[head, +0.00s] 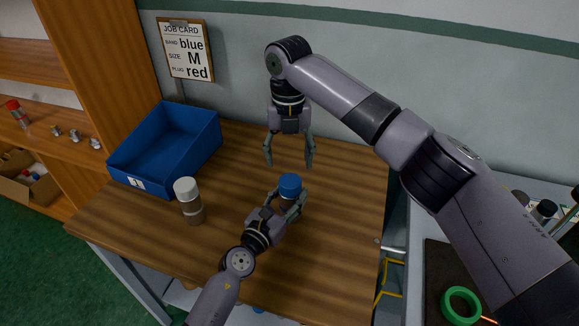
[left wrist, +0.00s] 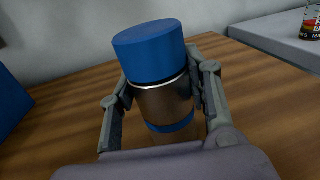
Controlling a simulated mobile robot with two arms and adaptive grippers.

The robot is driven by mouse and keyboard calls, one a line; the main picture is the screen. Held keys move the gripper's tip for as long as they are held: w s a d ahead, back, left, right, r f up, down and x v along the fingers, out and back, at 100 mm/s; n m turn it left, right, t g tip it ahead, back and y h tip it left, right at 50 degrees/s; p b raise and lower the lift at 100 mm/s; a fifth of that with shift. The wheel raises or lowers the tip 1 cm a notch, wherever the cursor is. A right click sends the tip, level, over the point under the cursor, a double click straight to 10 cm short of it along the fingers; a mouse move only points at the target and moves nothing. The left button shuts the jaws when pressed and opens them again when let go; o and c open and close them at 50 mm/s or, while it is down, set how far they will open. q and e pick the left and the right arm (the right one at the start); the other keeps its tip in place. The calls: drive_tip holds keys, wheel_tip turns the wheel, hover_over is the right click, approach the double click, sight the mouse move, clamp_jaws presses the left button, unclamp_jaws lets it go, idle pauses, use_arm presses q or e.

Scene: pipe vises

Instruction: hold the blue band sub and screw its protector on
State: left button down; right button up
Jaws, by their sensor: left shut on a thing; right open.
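The blue band sub (head: 288,203) stands upright on the wooden table, a dark metal pipe piece. In the left wrist view the sub (left wrist: 165,104) shows a blue band near its bottom. A blue protector (head: 290,182) sits on its top; in the left wrist view this protector (left wrist: 149,52) looks like a wide cap with a thin bright line below it. My left gripper (head: 289,198) is shut around the sub's body, below the protector. My right gripper (head: 289,164) points down, open and empty, above and behind the protector, apart from it.
A second sub with a white cap (head: 187,203) stands to the left. A blue bin (head: 135,180) is at the back left. A job card (head: 186,49) reads blue, M, red. A green ring (head: 461,305) lies on the right-hand bench. The table's right part is clear.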

sight(289, 180)
drive_tip(key=shift+w+f, duration=0.1)
drive_tip(key=shift+d+f, duration=0.1)
drive_tip(key=shift+f, duration=3.85)
drive_tip(key=shift+c, duration=0.6)
drive_tip(key=c, duration=1.1)
drive_tip(key=o, duration=1.3)
drive_tip(key=shift+r, duration=0.15)
drive_tip(key=shift+r, duration=2.15)
